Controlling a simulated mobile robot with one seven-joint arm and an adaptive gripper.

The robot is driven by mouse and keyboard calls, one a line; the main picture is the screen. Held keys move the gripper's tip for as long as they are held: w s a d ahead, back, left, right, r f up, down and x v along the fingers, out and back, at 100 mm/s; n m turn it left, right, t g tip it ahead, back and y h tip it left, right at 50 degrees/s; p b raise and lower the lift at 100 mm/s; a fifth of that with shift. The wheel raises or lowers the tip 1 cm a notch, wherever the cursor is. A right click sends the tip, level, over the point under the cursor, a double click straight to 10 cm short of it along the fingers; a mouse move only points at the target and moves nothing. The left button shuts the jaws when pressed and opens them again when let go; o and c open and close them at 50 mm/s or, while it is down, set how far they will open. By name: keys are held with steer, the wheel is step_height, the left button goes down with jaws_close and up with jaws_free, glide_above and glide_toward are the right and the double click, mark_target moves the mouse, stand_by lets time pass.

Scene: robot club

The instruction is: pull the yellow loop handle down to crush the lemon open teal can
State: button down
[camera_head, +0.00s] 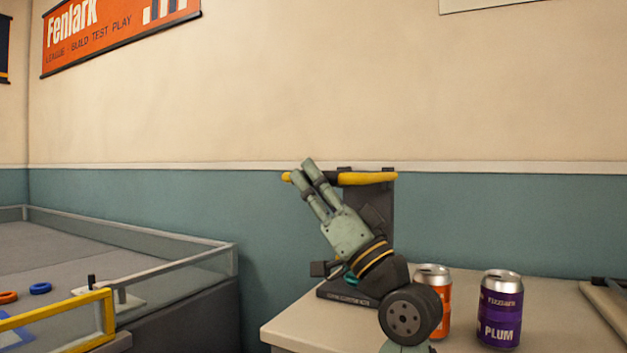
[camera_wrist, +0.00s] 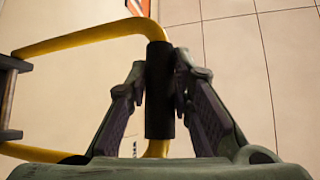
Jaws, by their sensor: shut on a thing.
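The can crusher (camera_head: 382,215) stands on the table, a dark upright plate on a dark base. Its yellow loop handle (camera_head: 370,179) is raised at the top of the plate. My gripper (camera_head: 315,172) reaches up to the handle's left end. In the wrist view, the yellow loop (camera_wrist: 85,40) carries a black sleeve (camera_wrist: 160,92), and my gripper (camera_wrist: 161,85) is shut on that sleeve, a finger on each side. A small teal patch (camera_head: 350,281) low at the crusher looks like part of the teal can; my arm hides most of it.
An orange can (camera_head: 441,287) and a purple plum can (camera_head: 500,310) stand on the table (camera_head: 300,330), right of the crusher and close to my arm. A clear-walled field (camera_head: 150,232) with rings and a yellow frame (camera_head: 104,312) lies left. The wall is behind.

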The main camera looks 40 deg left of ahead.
steer(key=shift+w+f, duration=0.15)
steer(key=shift+w, duration=0.05)
steer(key=c, duration=1.6)
jaws_free()
steer(key=shift+a, duration=0.1)
steer(key=shift+c, duration=0.2)
steer(key=shift+o, duration=1.1)
steer(key=v, duration=1.2)
